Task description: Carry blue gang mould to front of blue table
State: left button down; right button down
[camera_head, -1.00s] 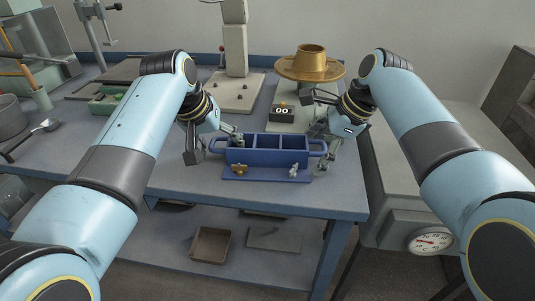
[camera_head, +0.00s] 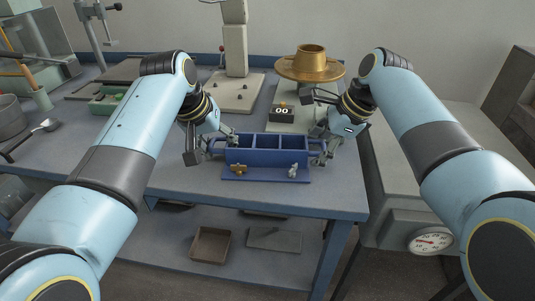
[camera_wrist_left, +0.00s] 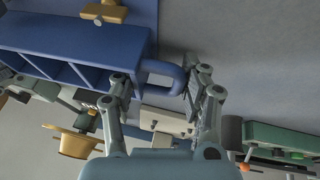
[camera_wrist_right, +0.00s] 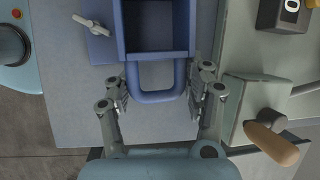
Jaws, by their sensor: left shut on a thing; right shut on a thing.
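The blue gang mould (camera_head: 265,157) stands upright on the blue-edged table (camera_head: 190,186), near its front right part. It has a row of open compartments and a loop handle at each end. My left gripper (camera_head: 219,145) is shut on the left handle, which shows between its fingers in the left wrist view (camera_wrist_left: 163,68). My right gripper (camera_head: 319,148) is shut on the right handle, seen between its fingers in the right wrist view (camera_wrist_right: 155,97). I cannot tell whether the mould is lifted.
A blue plate (camera_head: 262,179) with brass and silver fittings lies along the mould's front. The front strip of tabletop is clear.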

pick_arm(q)
jog(key=shift+r, duration=0.1)
